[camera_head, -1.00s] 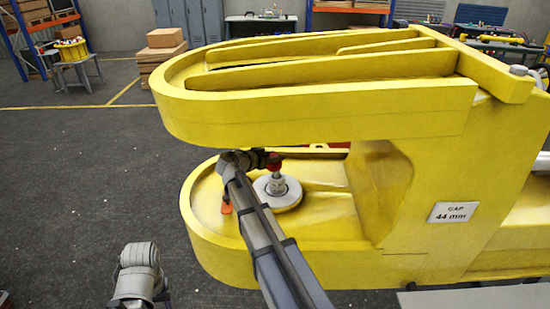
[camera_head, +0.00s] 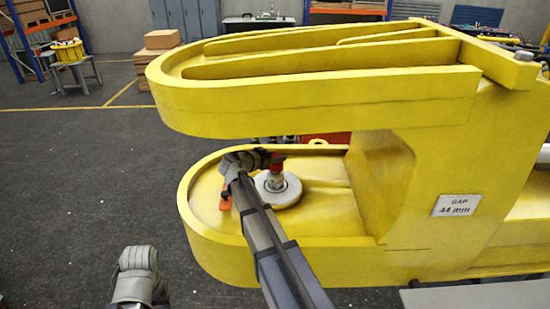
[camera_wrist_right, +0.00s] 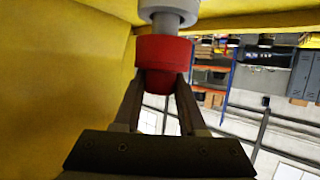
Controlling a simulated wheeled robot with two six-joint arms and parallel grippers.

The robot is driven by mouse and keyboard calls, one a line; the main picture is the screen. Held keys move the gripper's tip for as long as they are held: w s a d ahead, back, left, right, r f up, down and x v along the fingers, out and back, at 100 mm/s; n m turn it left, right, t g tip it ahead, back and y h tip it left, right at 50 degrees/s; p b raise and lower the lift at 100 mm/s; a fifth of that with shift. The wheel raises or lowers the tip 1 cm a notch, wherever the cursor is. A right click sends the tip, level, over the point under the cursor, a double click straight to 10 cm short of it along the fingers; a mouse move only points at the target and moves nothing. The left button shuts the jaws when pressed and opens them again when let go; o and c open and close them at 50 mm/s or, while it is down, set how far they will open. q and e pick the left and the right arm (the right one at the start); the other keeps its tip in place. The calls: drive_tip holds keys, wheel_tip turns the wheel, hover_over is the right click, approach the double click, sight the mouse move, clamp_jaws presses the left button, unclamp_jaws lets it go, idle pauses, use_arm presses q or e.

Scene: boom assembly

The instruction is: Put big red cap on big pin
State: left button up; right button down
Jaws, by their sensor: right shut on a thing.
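The big red cap (camera_wrist_right: 163,60) is between the two fingers of my right gripper (camera_wrist_right: 160,82). In the right wrist view, the grey end of the big pin (camera_wrist_right: 168,12) lines up with the cap and meets its upper edge in the picture. I cannot tell how deep the pin sits in the cap. In the head view, the cap (camera_head: 276,157) shows as a small red patch above the metal pin (camera_head: 275,182), which stands in a pale round disc on the lower yellow arm. My left gripper is out of the head view; only part of that arm shows.
The yellow boom's upper arm (camera_head: 320,100) overhangs my right arm and the pin, leaving a narrow gap. An orange piece (camera_head: 225,203) is on the left of the lower arm (camera_head: 290,240). A sign (camera_head: 457,205) reads "GAP 44 mm".

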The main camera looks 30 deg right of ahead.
drive_tip(key=shift+c, duration=2)
unclamp_jaws()
drive_tip(key=shift+s, duration=0.1)
drive_tip(key=shift+s+a+r, duration=0.1)
drive_tip(key=shift+a+r, duration=0.15)
drive_tip(key=shift+a, duration=0.1)
drive_tip(key=p+v, duration=0.3)
drive_tip(key=v, duration=0.4)
drive_tip(key=shift+f, duration=0.2)
